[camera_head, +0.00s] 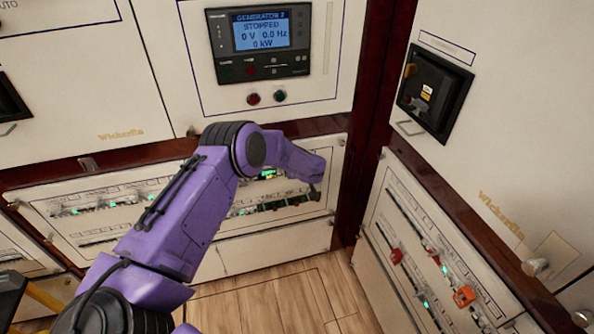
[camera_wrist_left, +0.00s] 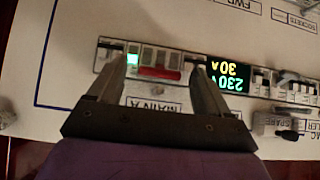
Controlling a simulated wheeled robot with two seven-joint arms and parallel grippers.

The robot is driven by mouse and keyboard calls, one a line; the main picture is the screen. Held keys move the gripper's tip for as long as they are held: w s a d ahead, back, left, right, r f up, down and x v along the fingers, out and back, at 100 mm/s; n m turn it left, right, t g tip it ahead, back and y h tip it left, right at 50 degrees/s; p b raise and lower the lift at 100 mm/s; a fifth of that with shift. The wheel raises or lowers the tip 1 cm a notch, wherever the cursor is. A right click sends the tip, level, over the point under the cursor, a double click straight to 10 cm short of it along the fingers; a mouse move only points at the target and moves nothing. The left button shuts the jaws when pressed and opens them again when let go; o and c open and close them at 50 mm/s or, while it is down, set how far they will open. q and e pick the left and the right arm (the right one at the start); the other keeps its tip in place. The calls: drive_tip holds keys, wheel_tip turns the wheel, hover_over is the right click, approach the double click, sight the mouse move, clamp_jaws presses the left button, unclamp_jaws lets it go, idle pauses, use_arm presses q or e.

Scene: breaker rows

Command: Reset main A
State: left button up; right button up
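The main A breaker has a wide red handle (camera_wrist_left: 158,73) in the left wrist view, with a lit green lamp (camera_wrist_left: 132,60) beside it. Its "MAIN A" label (camera_wrist_left: 152,104) appears upside down in that view. My left gripper (camera_wrist_left: 160,67) is open, one finger on either side of the red handle, with nothing held between them. Whether the fingers touch the panel is unclear. In the head view my purple left arm reaches the lower breaker panel (camera_head: 275,240), hiding the breaker. My right gripper is not in view.
A small display (camera_wrist_left: 229,76) reading 230V 30A sits next to the breaker, with more small breakers (camera_wrist_left: 298,88) beyond it. Above is the generator screen (camera_head: 262,32), reading STOPPED. A side panel at right has red handles (camera_head: 463,297). Wooden floor (camera_head: 280,305) shows below.

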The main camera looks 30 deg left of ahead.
use_arm(q)
drive_tip(key=shift+r, duration=0.1)
drive_tip(key=v, duration=1)
drive_tip(key=shift+d, duration=0.15)
drive_tip(key=shift+s, duration=0.1)
drive_tip(key=s+d+f+t+h, duration=0.1)
drive_tip(key=s+d+f, duration=0.1)
drive_tip(key=s+f, duration=0.55)
drive_tip(key=s+d+f, duration=0.2)
drive_tip(key=s+f, duration=0.3)
drive_tip(key=s, duration=0.6)
drive_tip(key=s+d+f+m+g+h, duration=0.1)
drive_tip(key=s+f+g, duration=0.1)
drive_tip(key=s, duration=0.9)
drive_tip(key=s+d+f+m+g+h, duration=0.1)
drive_tip(key=s+f, duration=0.3)
drive_tip(key=s, duration=0.8)
drive_tip(key=shift+s+f+m+g+h, duration=0.3)
drive_tip(key=shift+m+g+h, duration=0.1)
drive_tip(key=shift+m+g, duration=0.1)
